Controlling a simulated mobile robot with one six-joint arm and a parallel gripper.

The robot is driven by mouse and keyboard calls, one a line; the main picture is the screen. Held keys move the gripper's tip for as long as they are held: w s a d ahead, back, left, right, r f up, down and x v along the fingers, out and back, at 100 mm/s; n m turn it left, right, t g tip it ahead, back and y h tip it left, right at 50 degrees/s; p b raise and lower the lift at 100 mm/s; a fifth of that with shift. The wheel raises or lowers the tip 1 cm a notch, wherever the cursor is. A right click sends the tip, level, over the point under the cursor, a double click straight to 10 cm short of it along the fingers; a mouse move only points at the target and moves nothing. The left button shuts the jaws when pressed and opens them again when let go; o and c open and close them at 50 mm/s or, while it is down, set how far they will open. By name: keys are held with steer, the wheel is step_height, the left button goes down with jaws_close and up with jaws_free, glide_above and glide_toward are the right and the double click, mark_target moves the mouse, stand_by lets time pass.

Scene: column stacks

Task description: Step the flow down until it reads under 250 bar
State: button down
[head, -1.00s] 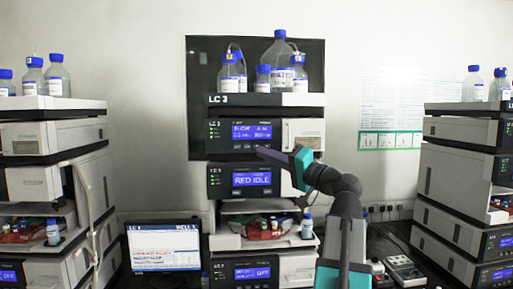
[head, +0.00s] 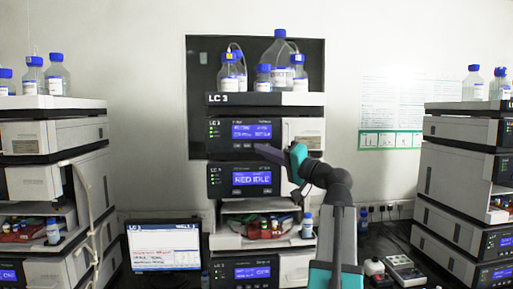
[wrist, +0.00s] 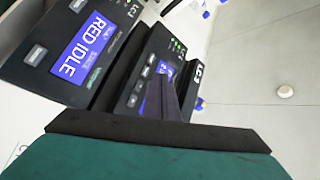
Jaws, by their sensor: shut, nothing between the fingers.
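The top LC 3 module (head: 212,138) in the middle stack has a lit blue display (head: 251,131) with two lines of small text, too blurred to read surely. Its buttons sit just below the display. My gripper (head: 259,148) is shut and empty, its dark fingertips at the button row under the right part of that display. I cannot tell whether they touch a button. In the wrist view the shut fingers (wrist: 165,98) cover part of the same module's face, and its display (wrist: 165,72) is mostly hidden.
Below is a module whose display (head: 252,178) reads RED IDLE. Bottles (head: 280,50) stand on top of the stack. A monitor (head: 163,247) is at lower left. Similar stacks (head: 55,130) (head: 460,150) stand at both sides. A bottle (head: 307,228) stands on the open shelf.

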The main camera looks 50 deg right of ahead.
mark_target(250, 143)
steer(key=shift+w+d+b, duration=0.6)
steer(key=shift+w+d, duration=0.6)
steer(key=shift+w, duration=0.3)
stand_by(1.2)
steer(key=shift+w+d+b, duration=0.25)
steer(key=shift+w+b, duration=0.05)
steer(key=shift+b, duration=0.1)
steer(key=shift+w+d, duration=0.25)
steer(key=shift+w, duration=0.05)
stand_by(1.0)
steer(key=shift+s, duration=0.1)
stand_by(0.3)
steer(key=shift+s+a+b, duration=0.4)
steer(key=shift+s+a, duration=0.1)
steer(key=shift+s, duration=0.05)
stand_by(0.3)
steer(key=shift+s+a, duration=1.65)
steer(key=shift+s, duration=0.25)
